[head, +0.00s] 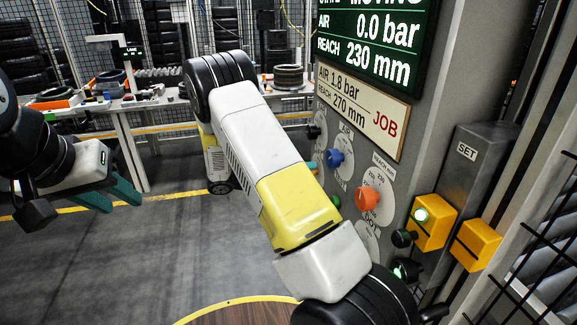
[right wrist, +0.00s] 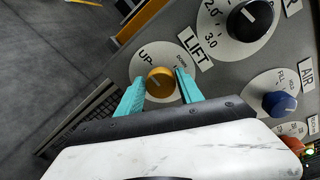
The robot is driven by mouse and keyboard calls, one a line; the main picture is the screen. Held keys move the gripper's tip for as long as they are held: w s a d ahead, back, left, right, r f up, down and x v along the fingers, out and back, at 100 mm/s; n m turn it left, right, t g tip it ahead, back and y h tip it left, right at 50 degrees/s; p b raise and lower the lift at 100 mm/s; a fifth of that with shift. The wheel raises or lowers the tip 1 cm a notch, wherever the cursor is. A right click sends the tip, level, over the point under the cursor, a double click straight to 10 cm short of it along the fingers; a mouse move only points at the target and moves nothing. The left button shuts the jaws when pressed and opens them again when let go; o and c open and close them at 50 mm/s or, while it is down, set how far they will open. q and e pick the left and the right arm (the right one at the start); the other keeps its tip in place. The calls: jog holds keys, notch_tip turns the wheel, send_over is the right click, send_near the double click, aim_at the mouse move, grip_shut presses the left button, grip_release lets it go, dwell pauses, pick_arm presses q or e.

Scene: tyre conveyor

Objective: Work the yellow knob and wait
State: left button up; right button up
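The yellow knob (right wrist: 160,82) sits on a white dial marked UP, DOWN and LIFT in the right wrist view. Its pointer mark faces the UP side. My right gripper (right wrist: 162,86) has one teal finger on each side of the knob, close against it, and appears shut on it. In the head view my right arm hides this gripper and the yellow knob. My left gripper (head: 117,193) hangs open and empty at the left, away from the panel. The green display (head: 368,45) reads MOVING at its cut-off top, air 0.0 bar, reach 230 mm.
The job card (head: 358,110) reads air 1.8 bar, reach 270 mm. Beside the yellow knob are a black knob (right wrist: 250,18) and a blue knob (right wrist: 279,103). An orange knob (head: 367,198) and yellow button boxes (head: 431,222) are further right. Floor at left is clear.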

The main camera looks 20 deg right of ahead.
jog(key=shift+o, duration=1.3)
jog(key=a, duration=0.7)
jog(key=shift+w+a+r, duration=0.2)
jog(key=shift+a+r, duration=0.05)
jog(key=shift+a, duration=0.15)
